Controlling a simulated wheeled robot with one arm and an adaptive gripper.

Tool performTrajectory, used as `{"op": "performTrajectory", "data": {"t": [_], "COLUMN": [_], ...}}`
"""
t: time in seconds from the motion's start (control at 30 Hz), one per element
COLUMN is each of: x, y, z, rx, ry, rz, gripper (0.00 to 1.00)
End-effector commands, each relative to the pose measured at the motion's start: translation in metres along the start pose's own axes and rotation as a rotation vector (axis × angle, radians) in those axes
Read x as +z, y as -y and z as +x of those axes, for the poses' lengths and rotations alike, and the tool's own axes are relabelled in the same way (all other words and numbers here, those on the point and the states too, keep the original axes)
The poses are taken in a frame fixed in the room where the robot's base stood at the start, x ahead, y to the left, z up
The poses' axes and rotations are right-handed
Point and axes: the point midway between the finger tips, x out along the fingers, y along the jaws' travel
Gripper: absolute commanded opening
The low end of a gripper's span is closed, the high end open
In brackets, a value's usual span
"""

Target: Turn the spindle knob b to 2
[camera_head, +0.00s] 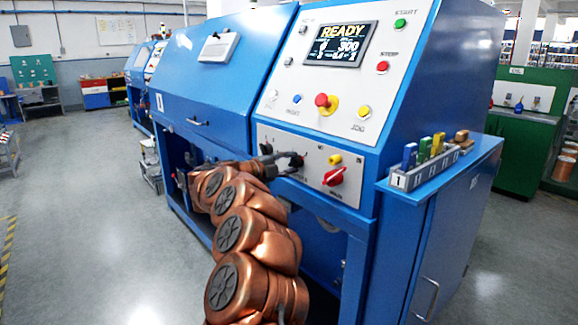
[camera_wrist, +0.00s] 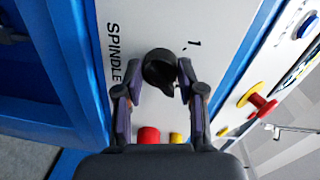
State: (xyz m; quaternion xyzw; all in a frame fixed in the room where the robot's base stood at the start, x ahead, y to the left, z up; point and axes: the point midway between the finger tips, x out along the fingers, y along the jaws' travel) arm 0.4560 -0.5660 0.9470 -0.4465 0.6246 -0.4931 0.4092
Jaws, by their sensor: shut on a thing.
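The black spindle knob (camera_wrist: 160,68) sits on the white lower panel (camera_wrist: 143,25), beside the printed word SPINDLE. A mark that looks like 1 is printed near it. The knob's exact setting is hard to read. My gripper (camera_wrist: 159,72) has one finger on each side of the knob and is shut on it. In the head view my gripper (camera_head: 277,159) reaches the lower panel from the left, and the small dark knob (camera_head: 297,161) shows at its tip, partly hidden.
A red rotary switch (camera_head: 333,176) and a yellow button (camera_head: 335,159) sit close to the right of the knob. Above are the red emergency button (camera_head: 322,101) and the READY display (camera_head: 340,44). A block rack (camera_head: 400,180) stands on the blue cabinet at right.

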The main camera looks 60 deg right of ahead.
Motion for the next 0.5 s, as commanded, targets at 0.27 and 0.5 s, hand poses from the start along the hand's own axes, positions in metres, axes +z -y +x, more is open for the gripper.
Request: {"op": "performTrajectory", "data": {"t": [0.27,0.5], "x": [-0.0009,-0.0001], "y": [-0.0001,-0.0001], "z": [0.0007,-0.0001], "rx": [0.001,0.0], "ry": [-0.003,-0.001], "rz": [0.001,0.0], "gripper": [0.49,0.64]}}
